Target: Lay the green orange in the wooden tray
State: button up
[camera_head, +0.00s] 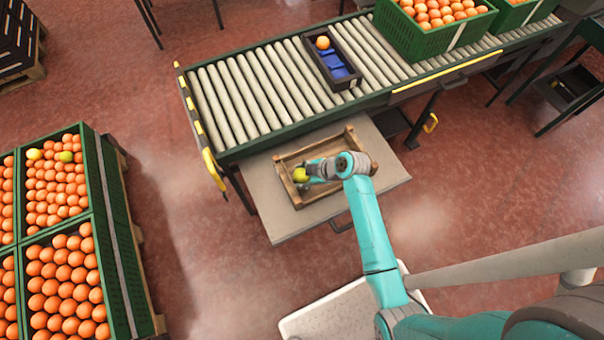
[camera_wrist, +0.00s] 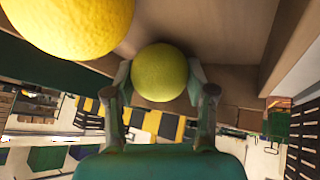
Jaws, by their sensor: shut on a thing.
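My gripper (camera_wrist: 160,90) is shut on a yellow-green orange (camera_wrist: 160,72), one finger on each side of it. In the head view the held green orange (camera_head: 300,175) is at the left end of the wooden tray (camera_head: 329,139). I cannot tell whether it touches the tray floor. A larger-looking yellow orange (camera_wrist: 70,22) fills the upper left of the wrist view, beside the held one. It cannot be made out in the tray in the head view, where my gripper and wrist cover part of the tray.
The tray stands on a grey table (camera_head: 270,215) in front of a roller conveyor (camera_head: 262,90). On the rollers is a dark box (camera_head: 350,78) with blue cells and one orange (camera_head: 322,42). Green crates (camera_head: 425,40) stand behind. Full orange crates (camera_head: 105,240) stand at left.

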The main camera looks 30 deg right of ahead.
jog(key=shift+f, duration=0.15)
jog(key=o, duration=1.6)
jog(key=shift+r, duration=3.95)
